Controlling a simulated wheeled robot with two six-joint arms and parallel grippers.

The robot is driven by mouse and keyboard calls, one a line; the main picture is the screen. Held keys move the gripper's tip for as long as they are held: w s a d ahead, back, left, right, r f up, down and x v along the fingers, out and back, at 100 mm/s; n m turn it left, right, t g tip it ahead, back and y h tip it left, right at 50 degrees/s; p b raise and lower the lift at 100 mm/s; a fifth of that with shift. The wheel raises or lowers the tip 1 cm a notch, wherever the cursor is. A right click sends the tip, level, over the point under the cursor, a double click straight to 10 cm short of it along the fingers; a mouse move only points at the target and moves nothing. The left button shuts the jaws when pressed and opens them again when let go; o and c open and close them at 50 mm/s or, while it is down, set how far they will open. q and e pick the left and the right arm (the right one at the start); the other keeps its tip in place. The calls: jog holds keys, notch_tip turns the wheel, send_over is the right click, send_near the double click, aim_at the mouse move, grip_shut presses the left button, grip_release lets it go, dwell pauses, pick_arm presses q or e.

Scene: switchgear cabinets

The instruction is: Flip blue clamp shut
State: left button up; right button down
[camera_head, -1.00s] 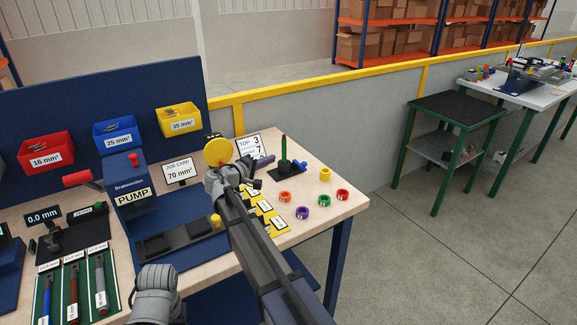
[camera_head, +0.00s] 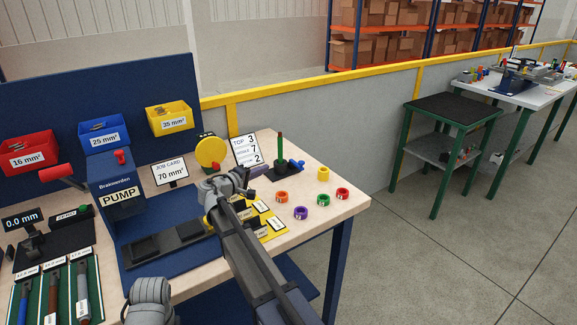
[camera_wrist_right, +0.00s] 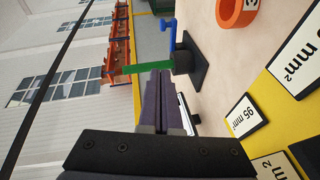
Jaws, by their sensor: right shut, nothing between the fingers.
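My right gripper (camera_head: 256,158) is shut and empty, left of the post in the head view. In the right wrist view its purple fingers (camera_wrist_right: 158,76) point toward the post's base; whether they touch cannot be told.
Orange (camera_head: 282,197), purple (camera_head: 301,213), green (camera_head: 324,201), red (camera_head: 343,194) and yellow (camera_head: 323,173) rings lie right of my right arm. A white number card (camera_head: 245,150) stands behind the gripper.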

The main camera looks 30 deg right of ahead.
jog(key=b+x, duration=0.1)
jog(key=x, duration=0.9)
jog(key=shift+f+b, duration=0.15)
jog(key=shift+b, duration=0.2)
jog(key=shift+s+d+f+b, duration=0.15)
jog(key=shift+s+d, duration=0.1)
jog(key=shift+d, duration=0.25)
jog(key=shift+s+d+f+b, duration=0.15)
jog(key=shift+s+d, duration=0.1)
jog(key=shift+d, duration=0.25)
jog(key=shift+s+d+f, duration=0.1)
jog(key=shift+s+d, duration=0.2)
jog(key=shift+d, duration=0.5)
jog(key=shift+s+d+n+t+y, duration=0.2)
jog(key=shift+n+t+y, duration=0.1)
jog(key=shift+t, duration=0.2)
